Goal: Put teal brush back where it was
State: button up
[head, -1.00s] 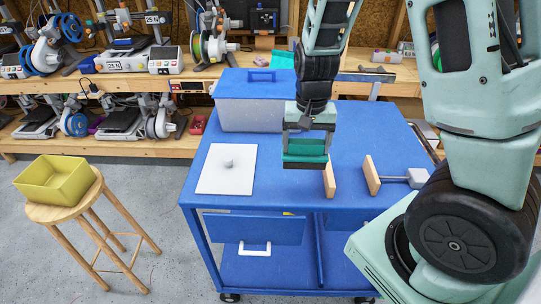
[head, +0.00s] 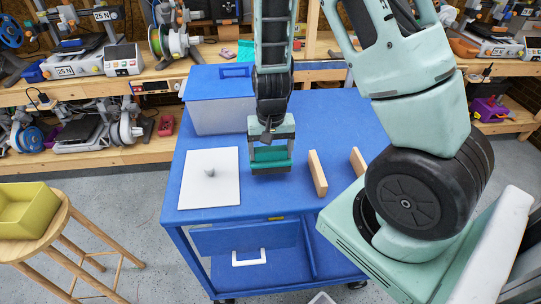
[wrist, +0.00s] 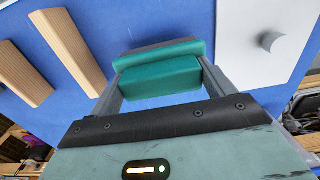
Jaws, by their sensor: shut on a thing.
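The teal brush (head: 271,156) is held in my gripper (head: 271,148), over the blue cart top, between the white board and the wooden blocks. In the wrist view, the teal brush (wrist: 160,75) lies crosswise between the two fingers of my gripper (wrist: 160,78), which are shut on it. Its dark strip is on the far side. I cannot tell whether it touches the cart top. The blue cart (head: 345,120) fills the middle of the head view.
A white board (head: 215,190) with a grey knob (head: 209,172) lies left. Two wooden blocks (head: 317,173) stand right. A lidded bin (head: 218,112) is behind. A yellow bin (head: 25,212) sits on a stool (head: 62,220).

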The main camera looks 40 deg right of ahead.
jog(key=shift+f, duration=1.05)
jog(key=shift+f, duration=0.1)
jog(key=shift+f, duration=0.15)
jog(key=o, duration=0.8)
